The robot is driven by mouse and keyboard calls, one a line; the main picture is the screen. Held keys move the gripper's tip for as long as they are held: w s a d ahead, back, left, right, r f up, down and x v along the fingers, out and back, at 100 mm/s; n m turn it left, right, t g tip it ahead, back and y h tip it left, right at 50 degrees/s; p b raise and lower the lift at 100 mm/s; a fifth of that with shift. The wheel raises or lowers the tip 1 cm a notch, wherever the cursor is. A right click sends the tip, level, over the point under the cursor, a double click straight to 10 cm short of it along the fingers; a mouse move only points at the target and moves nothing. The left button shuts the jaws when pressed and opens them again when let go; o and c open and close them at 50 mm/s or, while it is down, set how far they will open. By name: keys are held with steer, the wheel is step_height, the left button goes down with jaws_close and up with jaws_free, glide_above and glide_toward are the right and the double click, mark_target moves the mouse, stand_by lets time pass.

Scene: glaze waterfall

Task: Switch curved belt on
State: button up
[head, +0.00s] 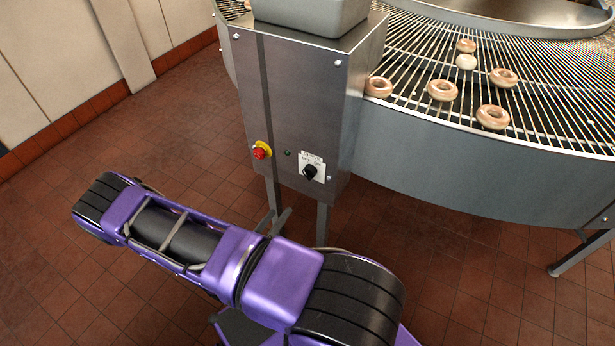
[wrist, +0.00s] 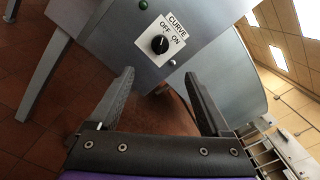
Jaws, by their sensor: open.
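The curved belt's switch is a black rotary knob (head: 310,172) on a white plate on the front of a grey metal control box (head: 300,95). In the wrist view the knob (wrist: 160,45) sits below the words CURVE, OFF and ON; I cannot tell for sure which word it points to. My gripper (wrist: 158,76) is open and empty, its two dark fingers apart and pointing toward the box, with the knob beyond the gap between them. The fingers do not appear to touch the knob. In the head view the gripper cannot be made out; my purple arm shows below the box.
A red emergency button on a yellow base (head: 261,151) and a small green lamp (head: 287,153) are left of the knob. The curved wire belt (head: 450,62) carries several glazed rings at the upper right. The box stands on metal legs over a tiled floor (head: 150,150).

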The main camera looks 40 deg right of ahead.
mark_target(307, 176)
steer(key=x, duration=1.6)
steer(key=shift+w+d+b, duration=0.1)
steer(key=shift+d+b, duration=0.25)
jaws_close()
